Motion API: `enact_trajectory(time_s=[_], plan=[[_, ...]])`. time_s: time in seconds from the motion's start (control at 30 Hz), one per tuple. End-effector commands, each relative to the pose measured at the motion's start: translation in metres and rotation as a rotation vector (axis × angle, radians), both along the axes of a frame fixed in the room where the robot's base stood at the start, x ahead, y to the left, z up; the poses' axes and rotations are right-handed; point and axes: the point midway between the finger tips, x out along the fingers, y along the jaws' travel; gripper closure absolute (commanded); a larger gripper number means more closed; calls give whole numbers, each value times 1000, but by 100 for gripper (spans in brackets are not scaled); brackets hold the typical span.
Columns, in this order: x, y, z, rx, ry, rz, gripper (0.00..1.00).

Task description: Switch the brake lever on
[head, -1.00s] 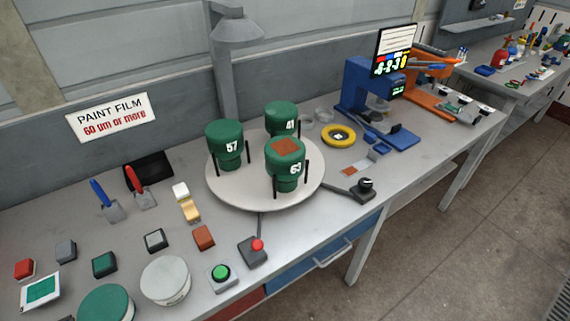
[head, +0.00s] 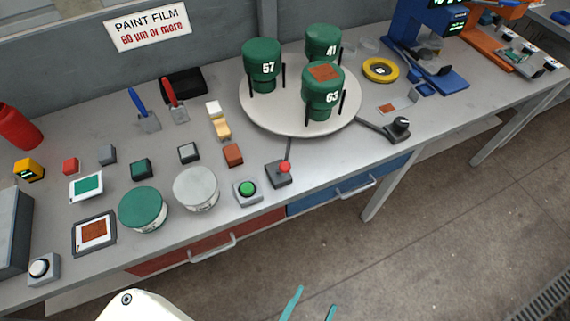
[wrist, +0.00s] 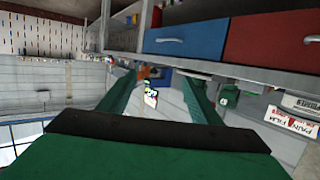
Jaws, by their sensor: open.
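A small lever with a red ball knob (head: 284,167) stands on a dark grey base at the bench's front edge, beside the turntable (head: 262,112). A thin arm runs from its base towards the turntable. A black knob (head: 401,123) on a grey base sits right of the turntable, also with an arm towards it. I cannot tell from markings which is the brake. My gripper (head: 311,308) is open and empty, its teal fingertips low in the head view, in front of the bench and apart from both. The wrist view shows its green fingers (wrist: 158,90) spread.
Green cylinders 57 (head: 262,62), 41 (head: 323,43) and 63 (head: 322,92) stand on the turntable. A green push button (head: 247,188) sits just left of the red-knobbed lever. Drawer handles (head: 212,248) stick out below the bench edge. The floor in front is clear.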

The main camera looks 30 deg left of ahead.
Motion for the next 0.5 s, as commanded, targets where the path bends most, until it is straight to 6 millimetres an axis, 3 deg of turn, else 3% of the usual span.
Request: enact_trajectory(time_s=[0.03, 0.23, 0.5], plan=[[0, 0, 0, 0, 0, 0, 51], [7, -5, -19, 48, 35, -28, 99], [36, -18, -102, 292, 203, -122, 100]])
